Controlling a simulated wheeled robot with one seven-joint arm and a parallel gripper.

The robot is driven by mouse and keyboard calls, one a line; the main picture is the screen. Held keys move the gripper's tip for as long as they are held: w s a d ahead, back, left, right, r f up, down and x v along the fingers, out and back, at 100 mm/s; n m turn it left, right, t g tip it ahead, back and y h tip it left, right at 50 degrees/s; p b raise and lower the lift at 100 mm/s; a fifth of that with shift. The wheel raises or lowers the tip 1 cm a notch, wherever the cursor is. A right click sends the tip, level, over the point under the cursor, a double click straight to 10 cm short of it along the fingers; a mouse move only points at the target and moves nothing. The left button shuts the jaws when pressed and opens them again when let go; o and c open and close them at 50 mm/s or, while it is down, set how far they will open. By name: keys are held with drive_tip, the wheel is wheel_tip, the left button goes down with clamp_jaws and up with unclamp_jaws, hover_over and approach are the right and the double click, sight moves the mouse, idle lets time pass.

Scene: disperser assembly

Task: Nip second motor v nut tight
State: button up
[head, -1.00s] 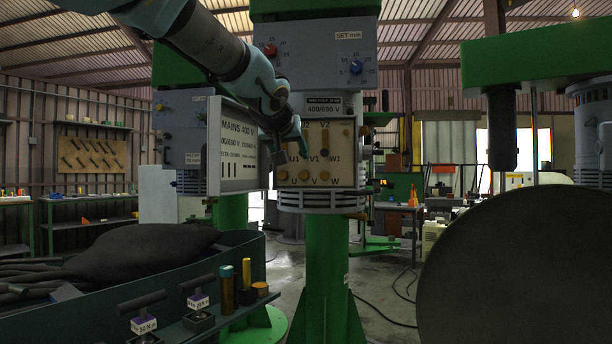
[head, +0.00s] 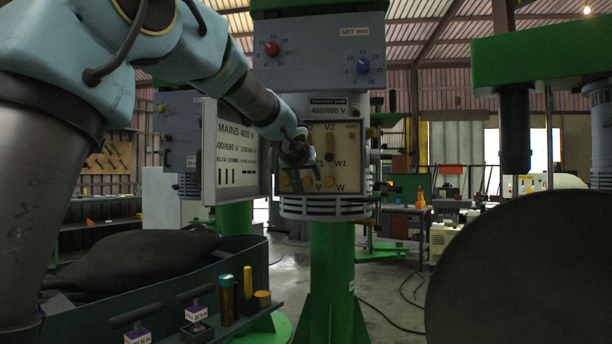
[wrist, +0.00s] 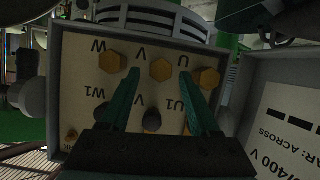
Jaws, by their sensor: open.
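The V nut (wrist: 161,69) is a brass-coloured hex nut on the cream terminal panel (wrist: 75,110), between the W nut (wrist: 112,62) and the U nut (wrist: 208,79). The wrist view shows the panel upside down. My gripper (wrist: 160,72) is open, with one green finger on each side of the V nut in this view. I cannot tell whether the tips reach past its face or touch it. In the head view my gripper (head: 303,166) is in front of the terminal panel (head: 353,140) and hides part of it.
The "MAINS 400 V" box (head: 235,150) stands close to the left of the panel. A ribbed motor housing (wrist: 150,18) borders the nuts. A tray (head: 180,270) with a dark cloth and tools is at the lower left. A large dark disc (head: 530,270) fills the lower right.

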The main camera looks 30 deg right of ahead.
drive_tip(key=shift+w+d+f, duration=0.15)
drive_tip(key=shift+w+d, duration=0.05)
drive_tip(key=shift+w, duration=0.1)
drive_tip(key=shift+c, duration=0.2)
clamp_jaws()
idle(0.3)
